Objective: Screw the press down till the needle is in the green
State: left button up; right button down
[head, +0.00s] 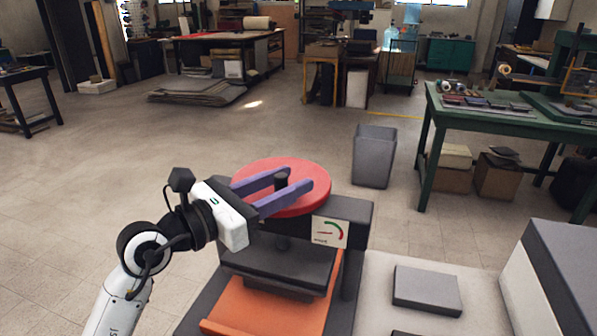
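The press has a round red wheel (310,171) on top with a short dark post (281,181) at its middle. A small white gauge (329,233) is on the front of its dark crossbeam. The gauge has a green arc at upper right, and its red needle appears to point left, outside the green. A dark pressing plate (280,262) hangs below, above an orange bed (262,313). My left gripper (300,178) is over the wheel, its purple fingers spread on either side of the post. Contact with the post is unclear. My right gripper is not seen.
A pale table (378,280) right of the press holds a flat grey block (427,289). A large grey and white box (560,275) stands at the right edge. Behind are a grey bin (374,157) and a green workbench (500,119). Floor at left is clear.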

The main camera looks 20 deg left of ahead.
pick_arm(q)
jog(key=shift+x, duration=1.45)
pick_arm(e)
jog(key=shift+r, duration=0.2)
